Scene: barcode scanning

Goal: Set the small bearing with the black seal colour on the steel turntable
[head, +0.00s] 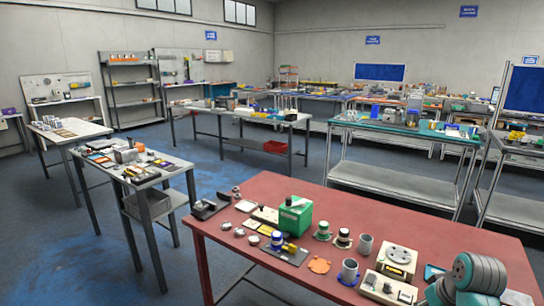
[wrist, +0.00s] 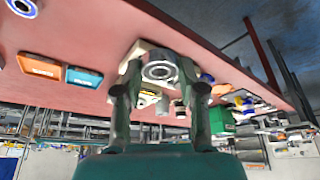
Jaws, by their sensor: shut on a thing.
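My gripper (wrist: 159,72) is shut on a small grey ring-shaped bearing (wrist: 158,72) in the wrist view. The bearing's round face and central hole show between the fingertips; its seal colour is hard to tell. A pale block (wrist: 133,54) lies behind it, and I cannot tell whether they touch. In the head view, the steel turntable appears as a grey disc (head: 399,254) on a cream box on the red table, with nothing visible on it. My gripper is not clear in the head view. Several small round metal parts (head: 239,232) lie at the table's left.
A green box (head: 293,218) stands left of the turntable on the red table (head: 330,201). A grey cup (head: 365,244) and a blue-based cylinder (head: 349,270) stand beside the turntable. Orange (wrist: 40,66) and blue (wrist: 84,77) trays show in the wrist view.

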